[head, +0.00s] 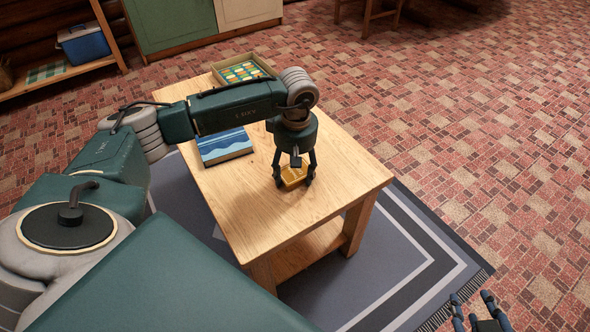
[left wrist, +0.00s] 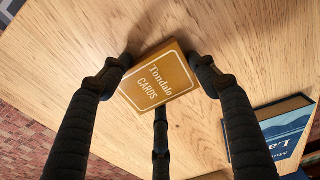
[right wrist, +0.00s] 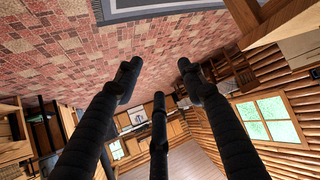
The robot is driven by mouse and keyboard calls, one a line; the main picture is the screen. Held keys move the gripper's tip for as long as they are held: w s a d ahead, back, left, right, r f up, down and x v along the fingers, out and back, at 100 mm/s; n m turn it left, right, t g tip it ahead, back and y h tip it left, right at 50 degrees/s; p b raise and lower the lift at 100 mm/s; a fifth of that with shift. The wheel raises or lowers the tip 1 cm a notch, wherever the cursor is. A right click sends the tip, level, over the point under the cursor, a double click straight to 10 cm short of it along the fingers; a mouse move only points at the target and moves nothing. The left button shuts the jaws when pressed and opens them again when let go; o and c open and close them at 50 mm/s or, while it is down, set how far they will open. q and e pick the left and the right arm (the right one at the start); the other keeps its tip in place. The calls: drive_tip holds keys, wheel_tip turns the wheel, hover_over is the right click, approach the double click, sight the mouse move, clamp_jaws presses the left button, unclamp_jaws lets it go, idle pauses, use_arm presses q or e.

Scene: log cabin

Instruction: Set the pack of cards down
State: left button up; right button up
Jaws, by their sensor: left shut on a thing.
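The pack of cards (head: 292,177) is a small golden-yellow box at the front part of the wooden table (head: 235,198). In the left wrist view the pack (left wrist: 162,78) shows its face with the words "Tondalo CARDS". My left gripper (head: 294,182) points down at the table and is shut on the pack, with fingers on its two sides. The pack is at or very close to the tabletop; I cannot tell whether it touches. My right gripper (head: 480,310) is over the floor at the lower right, its fingers apart and empty in the right wrist view (right wrist: 158,75).
A blue book (head: 224,146) lies on the table left of the pack, partly behind my left arm. A box with a colourful patterned inside (head: 243,72) stands at the table's far end. The tabletop around the pack is clear. A grey rug (head: 400,262) lies under the table.

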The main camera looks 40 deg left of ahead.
sight(294, 173)
use_arm(q)
drive_tip(key=o, duration=1.2)
use_arm(e)
drive_tip(key=shift+a+r, duration=0.1)
use_arm(q)
drive_tip(key=shift+r, duration=0.1)
wheel_tip(294, 173, up, 6)
drive_tip(key=shift+d+f+p, duration=0.1)
drive_tip(key=shift+d+p, duration=0.05)
drive_tip(key=shift+p, duration=0.75)
drive_tip(key=r, duration=0.4)
drive_tip(key=r+p, duration=0.1)
drive_tip(key=r, duration=0.1)
drive_tip(key=shift+s+d+r, duration=0.15)
drive_tip(key=shift+d, duration=0.1)
use_arm(e)
drive_tip(key=s+d+f+g, duration=0.2)
drive_tip(key=s+f+g, duration=0.1)
drive_tip(key=s, duration=0.3)
drive_tip(key=s+d+f+g+h, duration=0.1)
drive_tip(key=s+f+g, duration=0.2)
drive_tip(key=s, duration=0.4)
drive_tip(key=shift+s+d+f+g+h, duration=0.15)
drive_tip(key=shift+s+d+g+h, duration=0.15)
drive_tip(key=shift+d, duration=0.05)
drive_tip(key=shift+d+f, duration=0.1)
drive_tip(key=shift+d, duration=0.25)
